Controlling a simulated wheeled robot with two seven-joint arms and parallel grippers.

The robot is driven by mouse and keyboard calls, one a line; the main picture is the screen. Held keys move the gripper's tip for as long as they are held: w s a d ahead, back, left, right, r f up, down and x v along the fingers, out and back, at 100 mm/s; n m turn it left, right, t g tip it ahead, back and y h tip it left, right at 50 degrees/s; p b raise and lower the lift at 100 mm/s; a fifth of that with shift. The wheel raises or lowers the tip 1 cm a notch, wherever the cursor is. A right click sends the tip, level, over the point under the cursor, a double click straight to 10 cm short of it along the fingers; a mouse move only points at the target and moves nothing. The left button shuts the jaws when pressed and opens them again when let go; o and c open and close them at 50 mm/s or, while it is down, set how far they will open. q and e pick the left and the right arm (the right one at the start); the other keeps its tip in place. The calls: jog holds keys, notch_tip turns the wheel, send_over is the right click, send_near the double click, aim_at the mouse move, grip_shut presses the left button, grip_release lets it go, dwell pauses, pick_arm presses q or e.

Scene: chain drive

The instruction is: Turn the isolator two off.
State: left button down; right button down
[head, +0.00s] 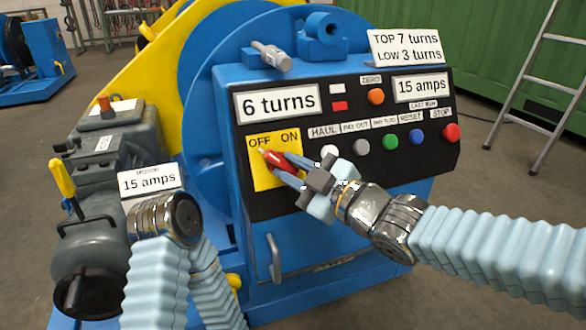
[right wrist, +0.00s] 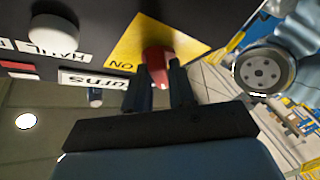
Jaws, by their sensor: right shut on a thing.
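The isolator is a red rotary handle (head: 279,161) on a yellow plate (head: 262,179) marked OFF and ON, at the left of the black control panel. The handle lies slanted, and its pale tip is at the upper left, close under the word OFF. My right gripper (head: 287,170) is shut on the red handle, with one finger on each side. The right wrist view shows the handle (right wrist: 157,62) between the two dark fingers (right wrist: 160,90). No number on the isolator is readable. My left arm shows at the lower left, but its gripper is out of view.
The panel (head: 350,185) has several buttons right of the isolator, including a white one (head: 329,152) near my fingers and a red STOP button (head: 451,132). Displays read 6 turns and 15 amps. A grey motor (head: 100,150) stands left; a ladder (head: 530,90) stands right.

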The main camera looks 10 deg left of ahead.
jog(key=c, duration=1)
grip_release()
jog(key=shift+c, duration=0.2)
jog(key=p+v, duration=0.2)
jog(key=v, duration=1.2)
jog(key=shift+w, duration=0.15)
